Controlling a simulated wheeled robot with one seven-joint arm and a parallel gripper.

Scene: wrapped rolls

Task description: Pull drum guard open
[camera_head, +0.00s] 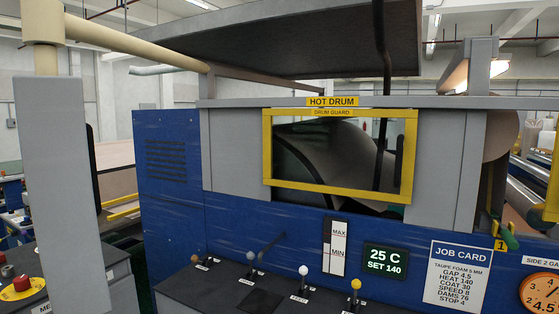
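The drum guard (340,113) is a yellow rectangular frame labelled "DRUM GUARD", set in the grey front panel under a "HOT DRUM" sign (332,101). It covers most of the opening. A dark upright bar, which looks like a handle (399,155), is at its right side. Behind the frame I see a large brownish-grey rounded surface, probably the drum (340,150). A dark gap shows below the frame's lower edge. My gripper is not in view, and nothing is seen touching the guard.
Below are a MAX/MIN gauge (335,246), a display (385,261) reading 25 C, SET 140, and a job card (457,272). Several levers stand on the dark console (180,290). A grey panel (279,40) overhangs above. A dial (541,293) is at lower right.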

